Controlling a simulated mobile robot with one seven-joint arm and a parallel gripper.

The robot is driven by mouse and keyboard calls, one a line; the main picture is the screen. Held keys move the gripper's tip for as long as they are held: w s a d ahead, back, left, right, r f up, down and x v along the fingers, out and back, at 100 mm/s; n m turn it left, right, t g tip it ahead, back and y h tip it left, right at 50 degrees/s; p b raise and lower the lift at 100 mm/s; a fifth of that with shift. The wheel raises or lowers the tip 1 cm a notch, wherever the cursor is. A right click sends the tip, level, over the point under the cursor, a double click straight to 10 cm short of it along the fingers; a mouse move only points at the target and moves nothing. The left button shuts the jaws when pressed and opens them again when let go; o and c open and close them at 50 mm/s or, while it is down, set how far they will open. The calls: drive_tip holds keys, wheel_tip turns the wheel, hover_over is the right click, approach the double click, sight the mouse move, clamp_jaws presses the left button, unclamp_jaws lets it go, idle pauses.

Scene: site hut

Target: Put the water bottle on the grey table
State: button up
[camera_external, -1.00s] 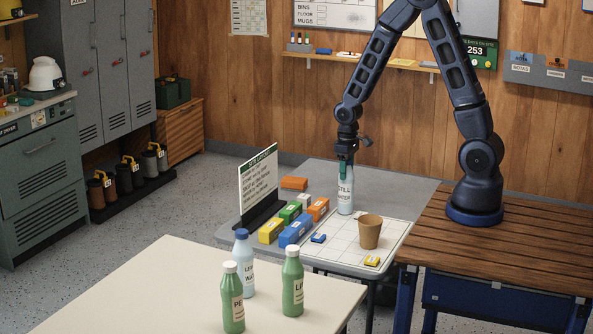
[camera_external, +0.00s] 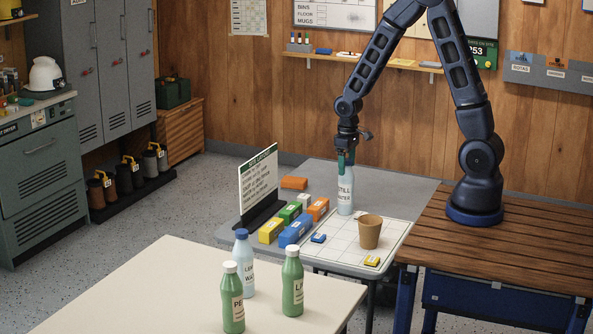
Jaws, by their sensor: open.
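The water bottle (camera_external: 345,196), pale and clear with a label reading "STILL WATER", stands upright on the grey table (camera_external: 395,188), at the back left edge of the white gridded mat. Whether its base rests partly on the mat I cannot tell. My gripper (camera_external: 345,158) is open at the top of this bottle, with its green-tipped fingers beside the neck. The bottle's cap is hidden by the fingers.
A brown cup (camera_external: 369,231) and small blue and yellow blocks are on the gridded mat (camera_external: 345,250). Coloured boxes (camera_external: 296,231) and an upright sign (camera_external: 258,183) stand to the left. Several bottles stand on the cream table (camera_external: 170,290) in front. The grey table's back right is clear.

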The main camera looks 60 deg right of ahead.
wheel_tip(320, 180, up, 10)
drive_tip(key=shift+r, duration=0.1)
drive_tip(key=s+a+r+t, duration=0.3)
drive_tip(key=s+r+t, duration=0.1)
drive_tip(key=s+r, duration=1.5)
drive_tip(key=s, duration=0.4)
drive_tip(key=shift+r+t, duration=0.15)
drive_tip(key=shift+t, duration=0.15)
